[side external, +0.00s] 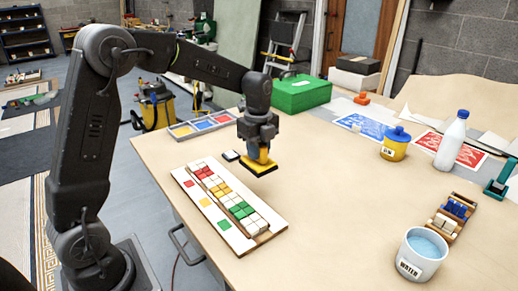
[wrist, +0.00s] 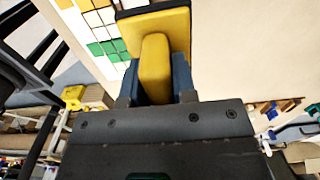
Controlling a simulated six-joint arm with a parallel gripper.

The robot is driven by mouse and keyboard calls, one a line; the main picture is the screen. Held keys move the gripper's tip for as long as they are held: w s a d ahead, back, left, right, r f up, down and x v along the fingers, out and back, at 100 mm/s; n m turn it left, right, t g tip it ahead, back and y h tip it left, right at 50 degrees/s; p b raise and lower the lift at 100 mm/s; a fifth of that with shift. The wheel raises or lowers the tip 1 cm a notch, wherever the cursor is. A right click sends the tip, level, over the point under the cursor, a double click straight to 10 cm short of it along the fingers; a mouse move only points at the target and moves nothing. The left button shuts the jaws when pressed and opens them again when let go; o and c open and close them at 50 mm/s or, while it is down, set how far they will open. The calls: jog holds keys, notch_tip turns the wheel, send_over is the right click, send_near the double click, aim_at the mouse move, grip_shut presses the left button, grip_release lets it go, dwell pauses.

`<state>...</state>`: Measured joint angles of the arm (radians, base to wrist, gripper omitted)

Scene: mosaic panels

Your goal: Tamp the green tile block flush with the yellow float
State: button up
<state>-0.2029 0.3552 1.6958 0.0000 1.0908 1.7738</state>
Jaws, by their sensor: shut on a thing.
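My gripper (side external: 259,143) is shut on the handle of the yellow float (side external: 261,161), which has a dark base. It holds the float in the air above the table, behind and right of the mosaic panel (side external: 189,196). In the wrist view, the float (wrist: 156,65) stands between the blue fingers of my gripper (wrist: 155,83). Green tiles (side external: 243,211) lie in the tile row towards the panel's near end, with white tiles around them. Green tiles also show in the wrist view (wrist: 108,48). Whether any green tile stands proud is too small to tell.
A tray of coloured compartments (side external: 202,124) and a small dark-edged block (side external: 230,155) lie behind the panel. A water bucket (side external: 422,253), a tile crate (side external: 450,217), a yellow glue pot (side external: 395,143) and a white bottle (side external: 453,140) stand right. The table's middle is clear.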

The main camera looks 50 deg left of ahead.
jog(key=s+d, duration=0.5)
jog(key=s, duration=0.4)
jog(key=shift+a+f, duration=0.1)
jog(key=shift+f, duration=2.85)
jog(key=shift+s+f, duration=0.1)
jog(key=shift+f, duration=0.85)
notch_tip(320, 180, up, 7)
jog(key=shift+r, duration=0.15)
dwell(0.6)
dwell(0.5)
